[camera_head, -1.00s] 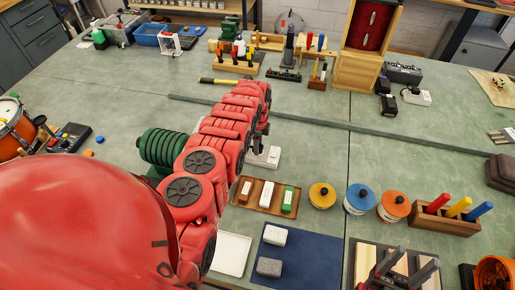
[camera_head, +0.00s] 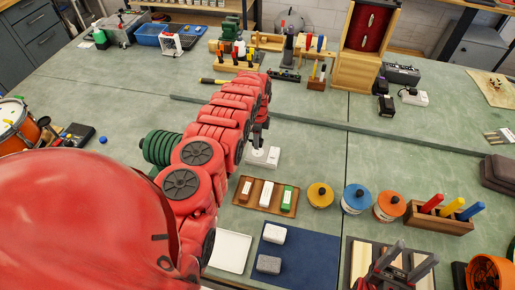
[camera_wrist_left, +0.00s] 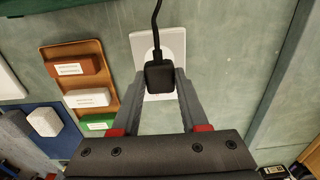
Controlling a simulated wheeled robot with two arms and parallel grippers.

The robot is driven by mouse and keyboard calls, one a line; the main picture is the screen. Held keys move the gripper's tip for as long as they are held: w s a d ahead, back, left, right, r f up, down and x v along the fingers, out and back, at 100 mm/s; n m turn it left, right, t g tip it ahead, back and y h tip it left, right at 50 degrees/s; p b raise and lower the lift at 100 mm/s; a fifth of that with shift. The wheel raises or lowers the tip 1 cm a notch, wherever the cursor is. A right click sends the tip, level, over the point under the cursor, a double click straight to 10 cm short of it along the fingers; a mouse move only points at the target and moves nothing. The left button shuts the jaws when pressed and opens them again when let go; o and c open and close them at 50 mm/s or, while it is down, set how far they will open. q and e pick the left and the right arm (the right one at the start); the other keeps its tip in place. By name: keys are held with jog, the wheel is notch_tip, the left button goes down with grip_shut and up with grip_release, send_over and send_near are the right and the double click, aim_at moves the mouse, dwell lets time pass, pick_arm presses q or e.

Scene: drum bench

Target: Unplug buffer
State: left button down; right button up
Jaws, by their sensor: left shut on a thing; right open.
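A black plug (camera_wrist_left: 159,79) with a black cord sits over a white socket plate (camera_wrist_left: 143,44) in the left wrist view. My left gripper (camera_wrist_left: 161,82) is shut on the plug, one finger on each side. The pictures do not show whether the plug is fully seated in the socket. In the head view the white socket plate (camera_head: 264,158) lies on the bench, and my left gripper (camera_head: 262,138) is just above it, largely hidden by my red arm. My right gripper (camera_head: 405,262) is open and empty at the lower right.
A wooden tray (camera_head: 245,202) with labelled blocks lies near the socket. Several round tins (camera_head: 356,198) and a wooden holder (camera_head: 424,219) with coloured sticks stand to the right. A green ribbed object (camera_head: 158,146) stands left of my arm. The bench behind the socket is mostly clear.

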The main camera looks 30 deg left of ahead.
pick_arm(q)
jog(key=shift+r+p, duration=0.4)
jog(key=shift+r, duration=0.25)
jog(key=shift+c, duration=1.7)
grip_release()
notch_tip(320, 180, up, 17)
jog(key=p, duration=0.4)
jog(key=shift+r+p, duration=0.2)
jog(key=shift+p, duration=0.2)
